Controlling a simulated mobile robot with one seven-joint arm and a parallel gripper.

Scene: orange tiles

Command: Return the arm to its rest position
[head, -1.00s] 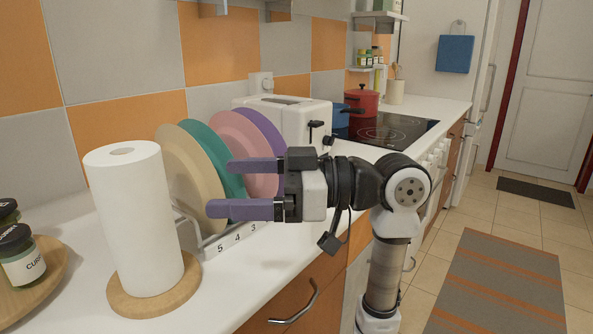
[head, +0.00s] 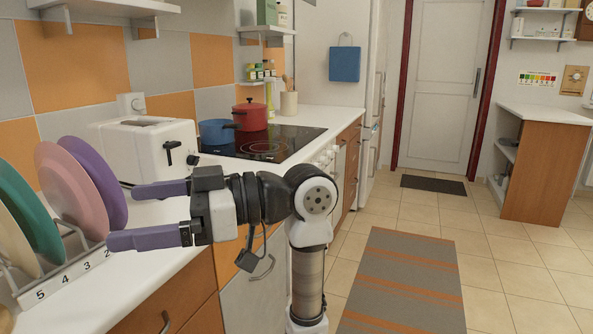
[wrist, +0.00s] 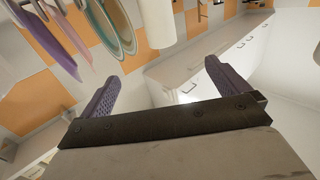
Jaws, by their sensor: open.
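My gripper (head: 135,215) is open and empty in the head view, its two purple fingers spread and pointing left. It is in front of the counter, near the right end of the plate rack (head: 70,272). My arm is bent at the elbow, with the forearm about level. In the wrist view, my gripper (wrist: 165,88) also shows open, with nothing between the fingers. Part of my arm is outside the head view.
The rack holds several plates, including a pink plate (head: 72,190) and a purple plate (head: 97,180). A white toaster (head: 150,150), a blue pot (head: 216,132) and a red pot (head: 250,115) are behind. Open floor with a striped rug (head: 405,285) lies to the right.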

